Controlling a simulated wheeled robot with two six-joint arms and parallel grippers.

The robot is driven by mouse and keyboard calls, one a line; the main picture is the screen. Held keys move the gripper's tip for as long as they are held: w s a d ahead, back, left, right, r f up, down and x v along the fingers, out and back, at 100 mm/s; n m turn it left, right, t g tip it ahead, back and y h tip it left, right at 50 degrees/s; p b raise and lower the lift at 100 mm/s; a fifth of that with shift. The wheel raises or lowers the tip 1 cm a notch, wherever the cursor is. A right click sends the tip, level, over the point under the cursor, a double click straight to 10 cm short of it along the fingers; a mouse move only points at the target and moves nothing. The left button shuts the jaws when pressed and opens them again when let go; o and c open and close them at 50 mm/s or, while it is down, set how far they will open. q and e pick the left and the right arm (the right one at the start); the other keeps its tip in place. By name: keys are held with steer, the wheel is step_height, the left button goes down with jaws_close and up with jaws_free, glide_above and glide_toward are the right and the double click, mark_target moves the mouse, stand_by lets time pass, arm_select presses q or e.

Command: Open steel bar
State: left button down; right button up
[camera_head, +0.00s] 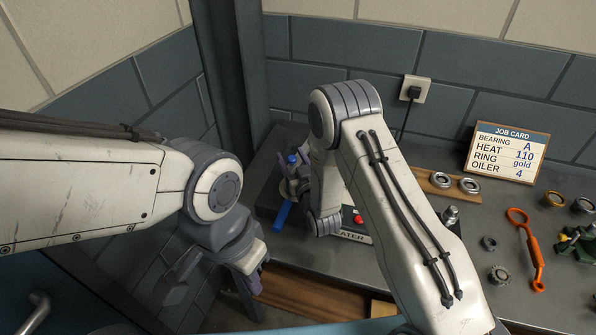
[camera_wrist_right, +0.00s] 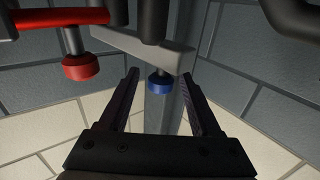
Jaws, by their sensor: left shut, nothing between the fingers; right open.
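In the right wrist view a grey steel bar (camera_wrist_right: 140,45) crosses the upper middle, with a blue round knob (camera_wrist_right: 160,84) below it. My right gripper (camera_wrist_right: 160,74) is open, its fingers on either side of the knob in the picture; I cannot tell whether they touch it. In the head view my right gripper (camera_head: 292,183) is at the back left of the bench, beside a small blue part (camera_head: 293,158) and a blue handle (camera_head: 282,214). My arm hides much there. My left gripper (camera_head: 256,284) is shut and empty, low in front of the bench.
A red bar with a red knob (camera_wrist_right: 80,68) is left of the steel bar in the wrist view. On the bench (camera_head: 400,262) are a red button (camera_head: 358,217), metal rings (camera_head: 440,180), an orange tool (camera_head: 530,250) and a job card (camera_head: 503,152). A post (camera_head: 240,70) stands behind.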

steer(key=b+v, duration=0.1)
steer(key=v, duration=0.2)
steer(key=b+v, duration=0.1)
steer(key=v, duration=0.2)
steer(key=shift+s+f, duration=0.1)
steer(key=shift+f, duration=0.1)
steer(key=shift+s+d+r, duration=0.2)
steer(key=shift+s+d, duration=0.05)
steer(key=shift+s, duration=0.5)
